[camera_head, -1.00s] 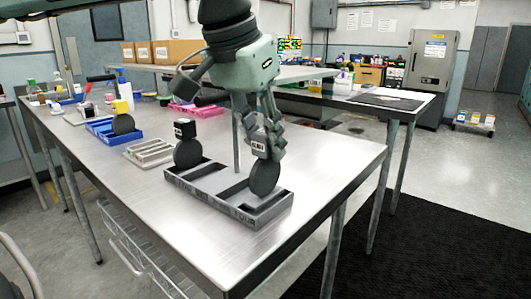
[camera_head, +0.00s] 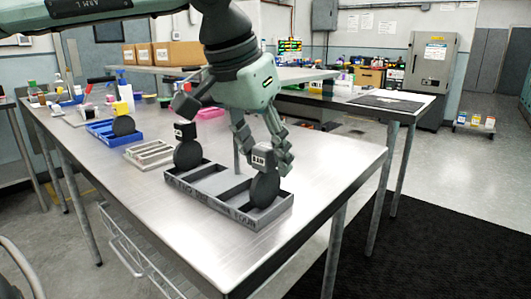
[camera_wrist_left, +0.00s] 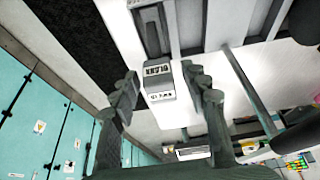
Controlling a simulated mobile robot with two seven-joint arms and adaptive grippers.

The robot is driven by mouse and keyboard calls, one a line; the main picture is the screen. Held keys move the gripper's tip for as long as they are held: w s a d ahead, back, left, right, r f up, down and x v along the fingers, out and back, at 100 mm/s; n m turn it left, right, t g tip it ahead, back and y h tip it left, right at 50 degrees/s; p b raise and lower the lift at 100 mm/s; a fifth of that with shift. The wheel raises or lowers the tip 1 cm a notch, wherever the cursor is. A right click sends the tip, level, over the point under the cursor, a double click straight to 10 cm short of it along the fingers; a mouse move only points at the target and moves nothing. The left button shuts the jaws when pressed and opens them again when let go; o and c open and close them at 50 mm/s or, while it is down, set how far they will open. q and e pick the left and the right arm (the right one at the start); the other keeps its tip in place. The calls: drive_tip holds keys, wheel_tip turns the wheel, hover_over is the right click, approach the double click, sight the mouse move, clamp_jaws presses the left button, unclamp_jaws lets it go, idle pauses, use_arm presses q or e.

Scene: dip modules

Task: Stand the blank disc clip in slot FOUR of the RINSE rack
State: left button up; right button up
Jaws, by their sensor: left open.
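The grey rack (camera_head: 190,193) lies near the table's front edge, with slot words on its front wall; FOUR is at its right end. A black disc clip (camera_head: 264,187) with a grey labelled head stands upright in that right-end slot. My left gripper (camera_head: 264,160) is open, its fingers on either side of the clip's head. In the left wrist view the labelled head (camera_wrist_left: 159,82) shows between the spread fingers (camera_wrist_left: 166,98), with gaps on both sides. The right gripper is not in view.
Another black disc clip (camera_head: 187,154) stands at the grey rack's left end. A pale rack (camera_head: 145,154), a blue rack (camera_head: 100,132) with a yellow-headed disc clip (camera_head: 124,124), and a pink tray (camera_head: 210,113) stand farther back. The table right of the grey rack is clear.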

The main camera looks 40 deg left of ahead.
use_arm(q)
drive_tip(key=shift+s+r, duration=0.1)
drive_tip(key=shift+r, duration=0.4)
drive_tip(key=v, duration=1.1)
drive_tip(key=shift+p, duration=0.3)
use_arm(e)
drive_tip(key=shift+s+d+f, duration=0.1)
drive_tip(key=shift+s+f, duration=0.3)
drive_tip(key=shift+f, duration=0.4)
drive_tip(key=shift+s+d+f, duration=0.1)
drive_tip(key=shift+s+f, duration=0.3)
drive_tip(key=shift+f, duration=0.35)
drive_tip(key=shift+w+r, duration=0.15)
